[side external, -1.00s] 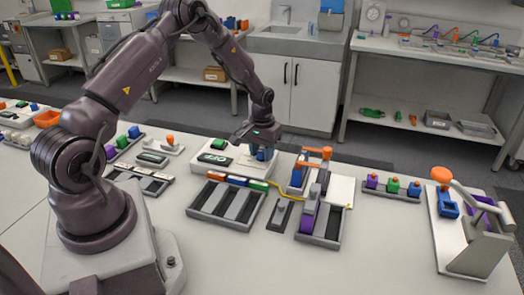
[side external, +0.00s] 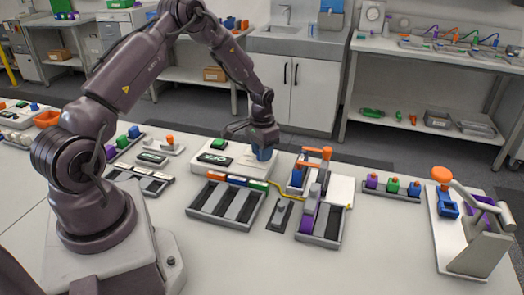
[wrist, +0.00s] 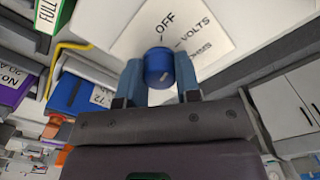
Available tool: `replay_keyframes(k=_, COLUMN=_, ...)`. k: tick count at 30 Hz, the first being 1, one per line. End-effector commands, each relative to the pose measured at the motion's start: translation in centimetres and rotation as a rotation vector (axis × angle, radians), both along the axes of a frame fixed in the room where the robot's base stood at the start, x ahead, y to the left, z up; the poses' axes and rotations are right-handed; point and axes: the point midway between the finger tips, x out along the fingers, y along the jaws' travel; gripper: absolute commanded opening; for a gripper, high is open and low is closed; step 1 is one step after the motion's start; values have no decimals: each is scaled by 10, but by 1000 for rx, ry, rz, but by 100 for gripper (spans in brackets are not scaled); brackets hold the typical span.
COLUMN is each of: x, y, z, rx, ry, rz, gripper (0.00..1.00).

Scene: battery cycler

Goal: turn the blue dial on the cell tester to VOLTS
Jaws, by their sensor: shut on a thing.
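The cell tester (side external: 236,166) is a white box with a dark display (side external: 214,158) that seems to read OFF. Its blue dial (wrist: 159,67) shows in the wrist view, beside a white label plate printed OFF, VOLTS and a third word that looks like OHMS. A small pale mark shows on the dial; I cannot tell surely which word it points to. My gripper (wrist: 159,77) is shut on the dial, with one blue-grey finger on each side. In the side external view my gripper (side external: 264,152) is low over the tester's right part, hiding the dial.
A green block (side external: 218,144) sits on the tester's back. A grey slotted tray (side external: 222,222) with coloured cells stands in front. A fixture with an orange handle (side external: 315,152) and a yellow cable (side external: 285,188) are close on the right.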

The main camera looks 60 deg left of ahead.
Motion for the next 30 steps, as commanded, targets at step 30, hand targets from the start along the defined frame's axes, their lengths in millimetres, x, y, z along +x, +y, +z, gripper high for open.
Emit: replay_keyframes(k=30, x=0, y=0, z=1, rx=0, ry=2, rz=-284, gripper=7)
